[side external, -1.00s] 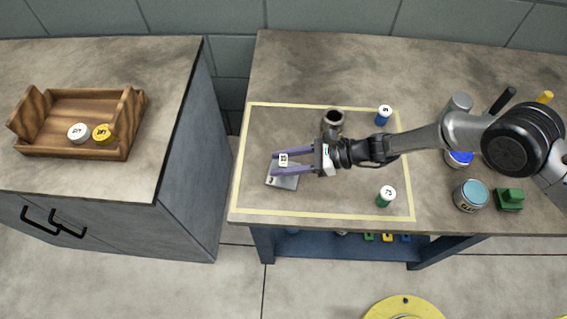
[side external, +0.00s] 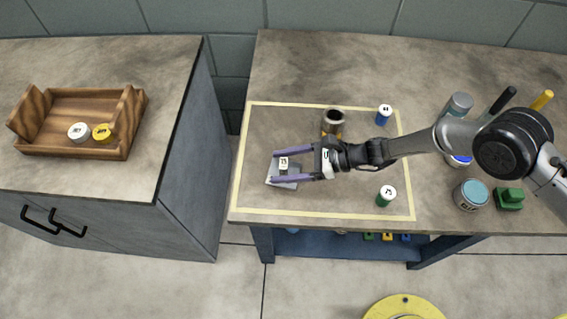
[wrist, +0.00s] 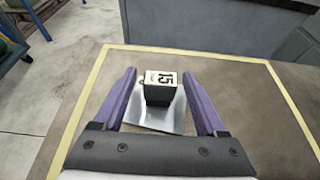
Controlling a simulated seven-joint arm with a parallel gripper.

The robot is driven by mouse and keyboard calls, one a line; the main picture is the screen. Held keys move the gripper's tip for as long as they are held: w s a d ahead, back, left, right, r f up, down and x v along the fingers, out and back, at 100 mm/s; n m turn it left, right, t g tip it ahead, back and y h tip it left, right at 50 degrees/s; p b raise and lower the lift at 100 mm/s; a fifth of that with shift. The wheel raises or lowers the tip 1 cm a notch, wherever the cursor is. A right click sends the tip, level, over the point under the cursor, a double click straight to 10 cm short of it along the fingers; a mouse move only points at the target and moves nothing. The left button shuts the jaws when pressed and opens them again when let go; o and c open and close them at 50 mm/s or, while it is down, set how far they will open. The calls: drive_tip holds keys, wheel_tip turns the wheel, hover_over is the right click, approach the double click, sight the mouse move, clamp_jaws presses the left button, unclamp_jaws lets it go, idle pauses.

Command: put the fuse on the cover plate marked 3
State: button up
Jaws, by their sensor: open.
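The fuse, a dark block with a pale top label reading 15 (side external: 284,166), stands upright on the metal cover plate (side external: 290,185). In the wrist view the fuse (wrist: 160,92) rests near the middle of the plate (wrist: 176,120), with plate showing around it. The plate's mark is too small or hidden to read clearly now. My gripper (side external: 273,167) is open, with one purple finger on each side of the fuse. The wrist view shows gaps between the fuse and both fingers of my gripper (wrist: 159,74).
A brown-grey pipe fitting (side external: 333,122) stands close behind my gripper. A blue cylinder (side external: 383,116) and a green cylinder (side external: 386,197) stand within the yellow outline. Tins (side external: 470,196) and a green block (side external: 509,199) sit right. A wooden tray (side external: 70,153) is on the left cabinet.

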drive_tip(key=shift+r, duration=0.2)
drive_tip(key=v, duration=1.1)
drive_tip(key=shift+d, duration=0.35)
drive_tip(key=shift+d+r, duration=0.15)
drive_tip(key=shift+r, duration=0.1)
drive_tip(key=s+d+r+n+h, duration=0.25)
drive_tip(key=d+r+n, duration=0.35)
drive_tip(key=r, duration=0.5)
drive_tip(key=s+d+r+n+h, duration=0.1)
drive_tip(key=s+d+r+n, duration=0.3)
drive_tip(key=d+r, duration=0.6)
drive_tip(key=s+d+r+n+t+h, duration=0.2)
drive_tip(key=s+d+r+n+h, duration=0.1)
drive_tip(key=s+d, duration=0.6)
drive_tip(key=s+d+r+n+t+h, duration=0.3)
drive_tip(key=s+d+n+h, duration=0.2)
drive_tip(key=d, duration=1.1)
drive_tip(key=s+h, duration=0.2)
drive_tip(key=s, duration=0.2)
drive_tip(key=shift+d+r+t, duration=0.25)
drive_tip(key=shift+r+t, duration=0.05)
drive_tip(key=shift+r, duration=0.1)
